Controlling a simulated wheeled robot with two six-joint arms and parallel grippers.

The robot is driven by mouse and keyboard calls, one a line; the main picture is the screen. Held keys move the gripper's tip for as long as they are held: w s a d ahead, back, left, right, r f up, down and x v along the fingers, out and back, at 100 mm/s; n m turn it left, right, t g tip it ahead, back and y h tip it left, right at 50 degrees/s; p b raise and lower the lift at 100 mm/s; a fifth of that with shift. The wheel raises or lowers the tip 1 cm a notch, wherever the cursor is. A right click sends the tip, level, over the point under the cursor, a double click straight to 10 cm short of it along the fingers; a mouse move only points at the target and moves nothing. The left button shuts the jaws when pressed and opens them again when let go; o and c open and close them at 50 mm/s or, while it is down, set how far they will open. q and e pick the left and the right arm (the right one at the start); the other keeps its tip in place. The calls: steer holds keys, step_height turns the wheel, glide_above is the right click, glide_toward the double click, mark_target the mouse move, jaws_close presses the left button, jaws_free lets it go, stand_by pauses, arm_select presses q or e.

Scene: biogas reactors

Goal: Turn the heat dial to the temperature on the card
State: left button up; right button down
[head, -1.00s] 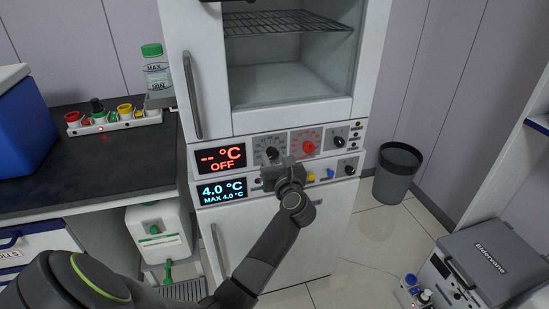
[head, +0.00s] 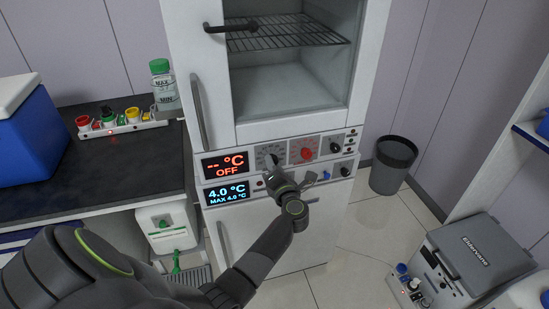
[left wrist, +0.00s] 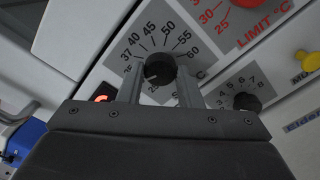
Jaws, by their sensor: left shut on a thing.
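The heat dial (left wrist: 160,70) is a black knob on a grey scale plate marked from about 37 to 60 in the left wrist view. In the head view its plate (head: 265,151) shows just above my gripper. My left gripper (left wrist: 160,88) has one finger on each side of the knob and is shut on it. A small pale mark shows on the knob's left side; its exact reading is unclear. The red display (head: 225,164) reads "-- °C OFF". No temperature card is clearly visible. My right gripper is out of view.
A red limit dial (head: 305,153) sits right of the heat dial, with small black knobs beyond. A blue display (head: 227,192) reads 4.0 °C. A grey bin (head: 393,165) stands right of the cabinet.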

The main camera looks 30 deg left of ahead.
arm_select(q)
steer(key=shift+r+m+p, duration=0.1)
steer(key=shift+m+p, duration=2.75)
steer(key=shift+m, duration=0.75)
steer(key=o, duration=1)
steer(key=shift+d, duration=0.1)
